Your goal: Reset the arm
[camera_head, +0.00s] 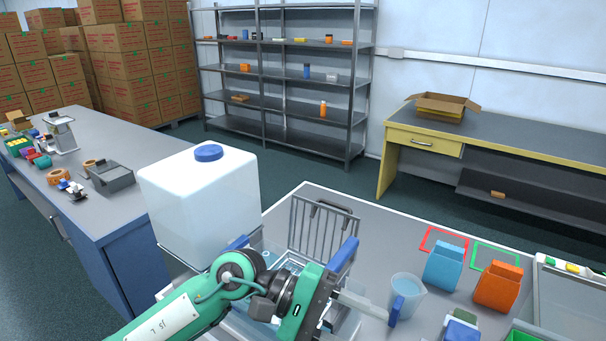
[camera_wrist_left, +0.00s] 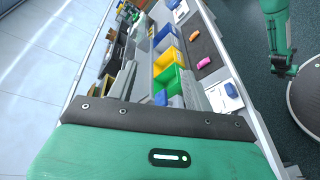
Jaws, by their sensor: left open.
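My left arm (camera_head: 190,310) comes in from the lower left in the head view, green with dark joints. Its left gripper (camera_head: 350,309) is over the near part of the grey work table (camera_head: 385,225), pointing right toward a clear measuring jug with a blue handle (camera_head: 408,290). In the left wrist view its two grey fingers (camera_wrist_left: 158,86) are spread apart with nothing seen between them. A second green arm with a dark end, likely my right gripper (camera_wrist_left: 283,68), hangs at the right of the left wrist view. Its jaws are too small to read.
A white jerrycan with a blue cap (camera_head: 200,195) and a wire rack (camera_head: 318,230) stand beside the left arm. A blue pouch (camera_head: 442,268) and an orange pouch (camera_head: 497,288) stand to the right. Yellow and green bins (camera_wrist_left: 166,72) show in the wrist view.

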